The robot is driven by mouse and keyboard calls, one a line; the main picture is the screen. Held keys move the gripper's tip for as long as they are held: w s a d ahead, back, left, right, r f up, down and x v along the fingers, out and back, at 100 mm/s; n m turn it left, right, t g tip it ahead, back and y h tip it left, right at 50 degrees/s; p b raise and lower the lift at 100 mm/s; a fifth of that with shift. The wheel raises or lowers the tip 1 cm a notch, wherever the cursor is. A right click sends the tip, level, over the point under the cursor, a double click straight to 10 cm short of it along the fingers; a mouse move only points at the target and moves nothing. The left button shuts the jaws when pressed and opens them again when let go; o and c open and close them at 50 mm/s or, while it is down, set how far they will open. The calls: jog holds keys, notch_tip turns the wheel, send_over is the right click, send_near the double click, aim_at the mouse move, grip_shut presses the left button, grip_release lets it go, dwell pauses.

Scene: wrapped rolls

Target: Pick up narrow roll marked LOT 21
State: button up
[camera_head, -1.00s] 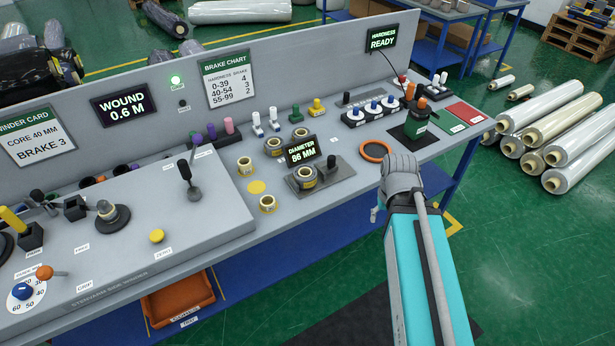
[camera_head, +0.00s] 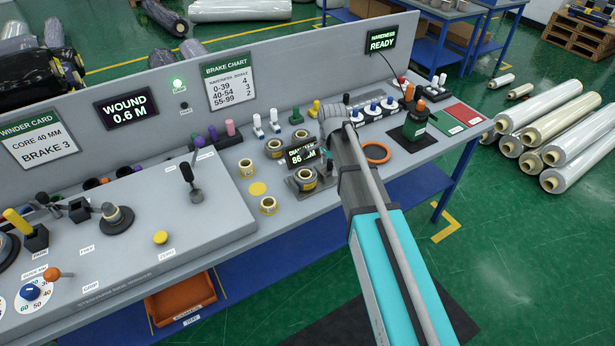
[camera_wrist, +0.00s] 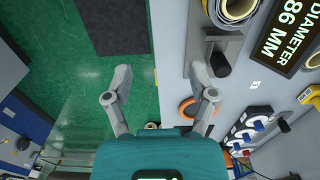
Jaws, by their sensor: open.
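Several small narrow rolls with yellow labels stand on the grey bench (camera_head: 225,258). One roll (camera_head: 268,210) is near the front edge, one (camera_head: 246,173) is farther back and another (camera_head: 276,154) stands behind. One more roll (camera_head: 306,185) sits on the diameter gauge, partly in the wrist view (camera_wrist: 236,8) at the top. The lot marks are too small to read, so I cannot tell which is LOT 21. My gripper (camera_wrist: 160,96) is open and empty, over the bench's front edge, apart from the rolls.
The diameter display (camera_wrist: 288,32) stands behind the gauge. An orange ring (camera_head: 377,153) and a dark green holder with tools (camera_head: 415,128) are to the right. A lever (camera_head: 190,180) rises left of the rolls. Large wrapped rolls (camera_head: 540,125) lie on the floor at right.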

aim_at(306, 180)
jog(key=w+a+r+m, duration=0.1)
jog(key=w+a+m, duration=0.3)
jog(key=a, duration=0.3)
jog(key=shift+w+a+m+p, duration=0.3)
jog(key=shift+w+a+p, duration=0.1)
jog(key=shift+w, duration=0.5)
notch_tip(306, 180, down, 9)
jog(key=b, duration=0.8)
jog(key=shift+r+b, duration=0.2)
jog(key=shift+b, duration=0.1)
jog(key=shift+f, duration=0.1)
jog(key=f+b, duration=0.3)
jog(key=shift+s+d, duration=0.1)
jog(key=shift+s, duration=0.3)
jog(key=shift+f+b, duration=1)
jog(key=shift+b, duration=0.1)
